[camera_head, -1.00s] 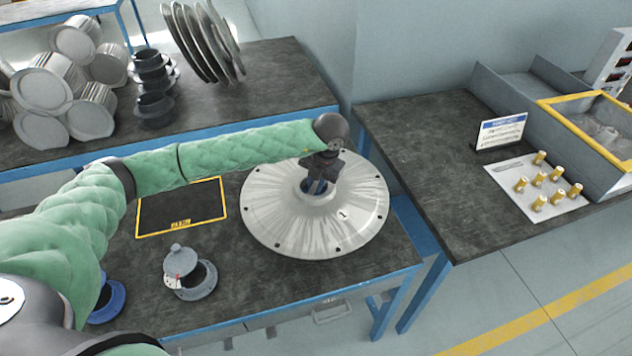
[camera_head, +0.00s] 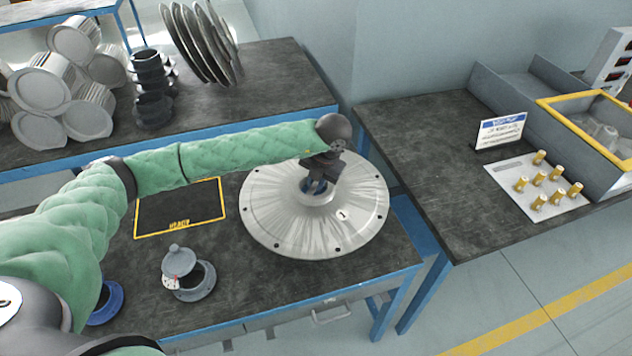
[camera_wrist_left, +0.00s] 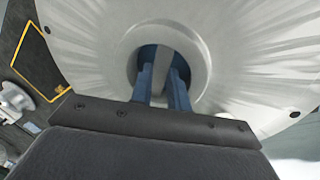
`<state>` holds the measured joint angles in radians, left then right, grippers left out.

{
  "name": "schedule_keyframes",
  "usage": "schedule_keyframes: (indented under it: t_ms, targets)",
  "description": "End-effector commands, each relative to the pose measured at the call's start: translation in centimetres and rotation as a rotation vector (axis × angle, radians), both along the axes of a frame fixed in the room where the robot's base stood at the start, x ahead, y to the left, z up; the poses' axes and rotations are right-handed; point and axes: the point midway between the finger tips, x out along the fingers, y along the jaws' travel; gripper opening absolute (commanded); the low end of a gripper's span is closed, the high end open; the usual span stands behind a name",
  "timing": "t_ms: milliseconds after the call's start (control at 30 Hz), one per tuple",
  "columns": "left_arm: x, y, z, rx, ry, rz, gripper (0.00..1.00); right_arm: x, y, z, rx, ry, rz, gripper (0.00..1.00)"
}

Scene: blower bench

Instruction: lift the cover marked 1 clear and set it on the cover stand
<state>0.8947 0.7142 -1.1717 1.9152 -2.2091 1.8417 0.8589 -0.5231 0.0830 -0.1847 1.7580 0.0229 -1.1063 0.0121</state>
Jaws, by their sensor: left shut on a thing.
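The cover marked 1 (camera_head: 300,227) is a large round silver disc with small dark holes around its rim and a raised central collar. It is on the bench below my left gripper (camera_head: 316,187). In the left wrist view the gripper's blue fingers (camera_wrist_left: 163,90) reach into the collar of the cover (camera_wrist_left: 240,40) and are shut on a grey upright part in its middle. Whether the cover rests or hangs slightly raised cannot be told. A yellow-edged dark mat (camera_head: 180,210) lies to its left. My right gripper is not in view.
A small grey lidded fitting (camera_head: 188,275) and a blue ring-shaped part (camera_head: 106,302) stand at the front left. The back bench holds a rack of upright discs (camera_head: 203,45) and dark stacked parts (camera_head: 153,90). The right bench has a sign (camera_head: 501,131) and several brass pieces (camera_head: 540,179).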

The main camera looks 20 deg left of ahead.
Motion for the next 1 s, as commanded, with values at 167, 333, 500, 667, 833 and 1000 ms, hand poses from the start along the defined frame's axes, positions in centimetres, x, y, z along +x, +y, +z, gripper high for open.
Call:
schedule_keyframes:
  t_ms: [167, 333, 500, 667, 833, 1000]
  targets:
    - [0.08, 0.00, -0.03, -0.001, -0.003, 0.000, 0.00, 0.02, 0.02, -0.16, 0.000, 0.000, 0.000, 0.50]
    - [0.08, 0.01, -0.19, -0.001, -0.003, 0.000, 0.00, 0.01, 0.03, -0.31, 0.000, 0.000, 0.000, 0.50]
    - [0.08, 0.01, -0.35, -0.001, -0.003, 0.000, 0.00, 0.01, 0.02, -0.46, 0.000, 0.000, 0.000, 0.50]
    - [0.08, 0.01, -0.52, -0.001, -0.003, 0.000, 0.00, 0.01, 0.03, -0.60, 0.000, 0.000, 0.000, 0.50]
    - [0.08, 0.01, -0.69, -0.001, -0.003, 0.000, 0.00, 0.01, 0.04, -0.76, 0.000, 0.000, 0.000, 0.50]
    - [0.07, 0.01, -0.88, 0.000, -0.002, 0.001, 0.00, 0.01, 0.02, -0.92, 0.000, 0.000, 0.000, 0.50]
